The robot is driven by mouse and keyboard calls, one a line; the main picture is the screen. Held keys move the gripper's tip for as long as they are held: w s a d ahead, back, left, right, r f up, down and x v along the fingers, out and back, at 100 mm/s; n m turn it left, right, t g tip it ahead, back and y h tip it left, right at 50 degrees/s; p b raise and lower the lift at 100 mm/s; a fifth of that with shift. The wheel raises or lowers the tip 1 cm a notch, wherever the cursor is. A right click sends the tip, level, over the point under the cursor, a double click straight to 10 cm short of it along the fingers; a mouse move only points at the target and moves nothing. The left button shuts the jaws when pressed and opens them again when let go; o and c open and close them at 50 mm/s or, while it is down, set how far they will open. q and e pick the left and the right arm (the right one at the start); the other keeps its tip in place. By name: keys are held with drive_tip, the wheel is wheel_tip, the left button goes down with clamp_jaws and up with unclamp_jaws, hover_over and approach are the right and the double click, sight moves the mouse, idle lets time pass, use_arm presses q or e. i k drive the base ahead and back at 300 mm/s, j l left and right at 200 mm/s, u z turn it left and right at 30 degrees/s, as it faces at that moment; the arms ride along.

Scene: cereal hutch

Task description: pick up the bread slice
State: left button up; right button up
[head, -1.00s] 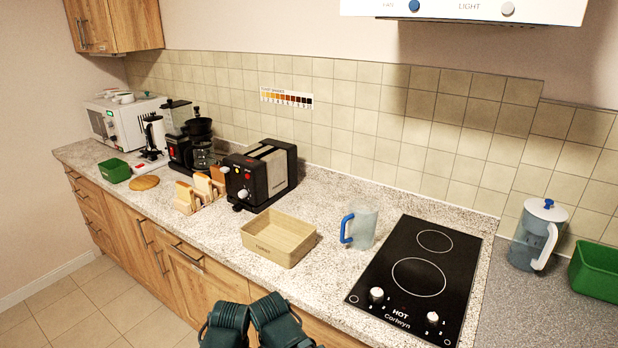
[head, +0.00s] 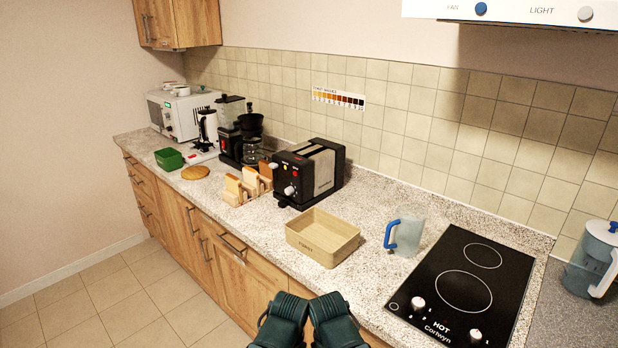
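Bread slices stand upright in a wooden rack (head: 236,200) on the counter, left of the black toaster. A pale slice (head: 233,186) is at the front left, another slice (head: 250,178) is behind it, and a browner slice (head: 265,169) is at the back, partly hidden by the toaster. The toaster (head: 309,172) has slots on top; I cannot tell whether they hold anything. Only dark parts of my two arms show at the bottom edge. No gripper fingers are in view, and the arm parts are well short of the rack.
A blue-handled jug (head: 405,235), a black hob (head: 465,287) and a lidded pitcher (head: 592,262) are to the right. A round board (head: 195,172), green tub (head: 169,159) and coffee maker (head: 243,135) are to the left.

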sight(250, 176)
drive_tip(key=i+j+z, duration=0.15)
drive_tip(key=j, duration=0.2)
drive_tip(key=i+j+z, duration=0.15)
drive_tip(key=j, duration=0.25)
drive_tip(key=i+j+z, duration=0.1)
drive_tip(key=i+j, duration=0.2)
drive_tip(key=i+j+z, duration=0.15)
drive_tip(key=j, duration=0.4)
drive_tip(key=i+j+z, duration=0.15)
drive_tip(key=j, duration=0.25)
drive_tip(key=j+z, duration=0.15)
drive_tip(key=j, duration=0.3)
drive_tip(key=i+j+z, duration=0.1)
drive_tip(key=j, duration=0.35)
drive_tip(key=i, duration=0.05)
